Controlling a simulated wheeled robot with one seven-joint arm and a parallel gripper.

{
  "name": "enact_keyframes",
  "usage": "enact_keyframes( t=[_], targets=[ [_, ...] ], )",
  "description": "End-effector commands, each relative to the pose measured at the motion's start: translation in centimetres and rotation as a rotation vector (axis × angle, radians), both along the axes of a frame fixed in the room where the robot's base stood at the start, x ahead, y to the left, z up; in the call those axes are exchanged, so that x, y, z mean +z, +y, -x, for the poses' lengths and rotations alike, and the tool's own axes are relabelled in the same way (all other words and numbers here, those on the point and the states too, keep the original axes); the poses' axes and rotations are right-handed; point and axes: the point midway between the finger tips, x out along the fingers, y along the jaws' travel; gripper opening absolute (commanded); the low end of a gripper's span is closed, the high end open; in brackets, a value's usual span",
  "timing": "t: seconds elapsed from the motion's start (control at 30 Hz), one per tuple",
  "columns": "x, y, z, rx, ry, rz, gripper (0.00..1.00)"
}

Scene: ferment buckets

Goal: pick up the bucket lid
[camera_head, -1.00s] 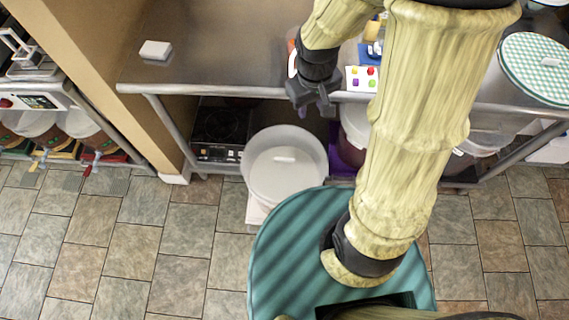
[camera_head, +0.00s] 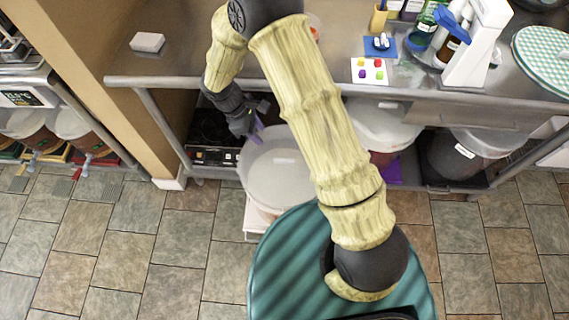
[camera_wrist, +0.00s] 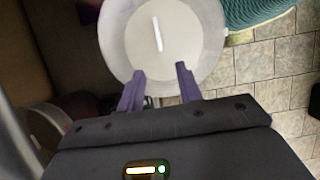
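The bucket lid (camera_head: 285,170) is a round, pale disc on a whitish bucket (camera_head: 262,203) standing on the floor in front of the steel table. In the wrist view the lid (camera_wrist: 190,30) faces the camera, with a white bar handle (camera_wrist: 157,34) at its middle. My gripper (camera_head: 256,128) is beside the bucket's far rim in the head view. In the wrist view its two purple fingers (camera_wrist: 160,88) are apart, with nothing between them, and their tips overlap the lid's near edge. I cannot tell whether they touch it.
The steel table (camera_head: 190,70) edge runs just behind the bucket. More buckets (camera_head: 380,125) stand under it to the right, and a black hot plate (camera_head: 213,135) is on the lower shelf to the left. The tiled floor (camera_head: 130,235) at left is clear.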

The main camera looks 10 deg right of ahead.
Motion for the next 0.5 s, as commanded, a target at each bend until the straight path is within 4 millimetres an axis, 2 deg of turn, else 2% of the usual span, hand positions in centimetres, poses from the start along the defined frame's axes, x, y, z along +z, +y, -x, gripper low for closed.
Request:
enact_keyframes(
  t=[0.17,0.5],
  targets=[
    [-0.7,-0.4,0.1,-0.001,0.001,0.001,0.35],
    [-6.0,-2.5,0.5,-0.003,0.003,0.001,0.35]
  ],
)
